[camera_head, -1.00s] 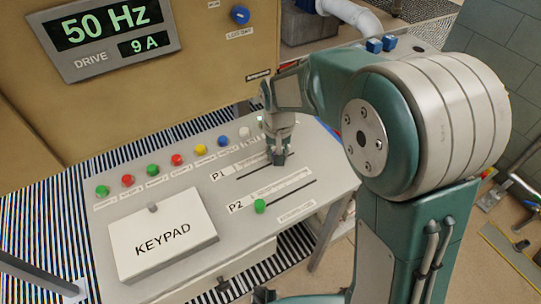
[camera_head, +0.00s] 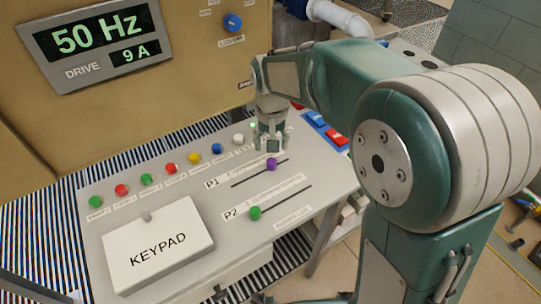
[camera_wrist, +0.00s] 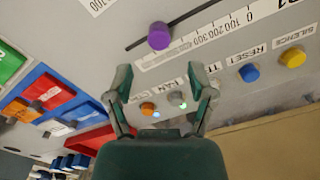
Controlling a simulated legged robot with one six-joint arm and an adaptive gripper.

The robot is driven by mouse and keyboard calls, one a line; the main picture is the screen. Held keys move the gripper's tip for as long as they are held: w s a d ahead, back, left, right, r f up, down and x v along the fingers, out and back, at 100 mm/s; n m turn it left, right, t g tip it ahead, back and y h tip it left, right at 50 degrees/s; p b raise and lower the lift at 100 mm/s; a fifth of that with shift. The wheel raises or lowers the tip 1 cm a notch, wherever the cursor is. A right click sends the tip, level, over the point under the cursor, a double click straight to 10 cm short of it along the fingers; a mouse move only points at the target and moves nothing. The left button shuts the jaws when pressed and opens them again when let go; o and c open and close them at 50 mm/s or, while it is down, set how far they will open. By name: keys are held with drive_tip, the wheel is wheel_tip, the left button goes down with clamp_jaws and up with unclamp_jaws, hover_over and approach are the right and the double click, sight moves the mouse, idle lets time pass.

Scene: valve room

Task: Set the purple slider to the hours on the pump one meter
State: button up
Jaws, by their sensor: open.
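The purple slider (camera_head: 272,164) sits on the upper slot, labelled P1 (camera_head: 212,183), toward the slot's right end. It also shows as a round purple knob in the wrist view (camera_wrist: 159,36), beside a printed number scale (camera_wrist: 205,40). My gripper (camera_head: 271,147) is just behind the slider in the head view, above the panel. In the wrist view my gripper (camera_wrist: 166,88) is open and empty, its fingers apart from the purple knob. I cannot make out a pump one hours meter in either view.
A green slider (camera_head: 254,213) sits on the P2 slot below. Coloured buttons (camera_head: 170,168) line the panel's back, and a keypad box (camera_head: 157,245) stands at front left. Red and blue switches (camera_head: 325,130) are at the right. A drive display (camera_head: 100,45) reads 50 Hz and 9 A.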

sight(271, 160)
drive_tip(key=shift+r, duration=2.75)
drive_tip(key=s+d+r+t, duration=0.1)
drive_tip(key=s+d+t, duration=0.1)
drive_tip(key=s+d, duration=0.5)
drive_tip(key=s+d+r+t, duration=0.2)
drive_tip(key=s+d, duration=0.6)
drive_tip(key=s, duration=0.5)
drive_tip(key=shift+m+t, duration=0.4)
drive_tip(key=shift+t, duration=0.4)
drive_tip(key=shift+w+r, duration=0.1)
drive_tip(key=shift+r, duration=0.05)
